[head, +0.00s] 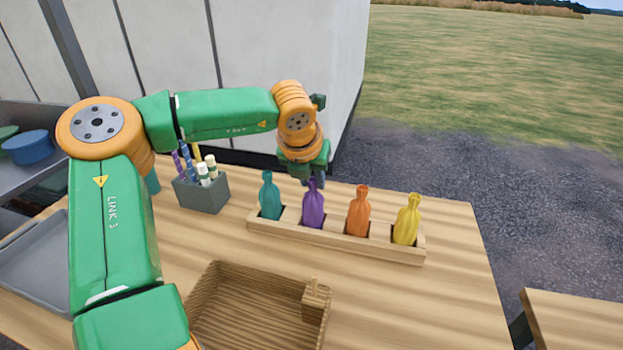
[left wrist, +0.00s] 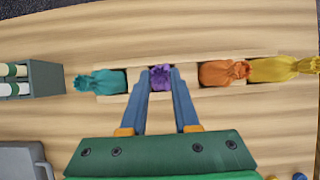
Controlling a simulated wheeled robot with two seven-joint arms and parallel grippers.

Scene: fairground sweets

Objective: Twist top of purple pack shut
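The purple pack (head: 313,209) stands upright in the second place from the left of a wooden rack (head: 335,236). Its crinkled top shows in the left wrist view (left wrist: 160,78). My left gripper (head: 315,182) is right above it in the head view, pointing down at its top. In the left wrist view, the blue fingers of this gripper (left wrist: 161,82) lie one on each side of the purple top, close to it. I cannot tell whether they press on it. The purple neck is hidden. My right gripper is in neither view.
A teal pack (head: 270,196) is left of the purple one, orange (head: 358,212) and yellow (head: 407,220) packs are right. A grey holder with markers (head: 201,193) stands left. A wooden tray (head: 205,290) lies in front. Table right of it is clear.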

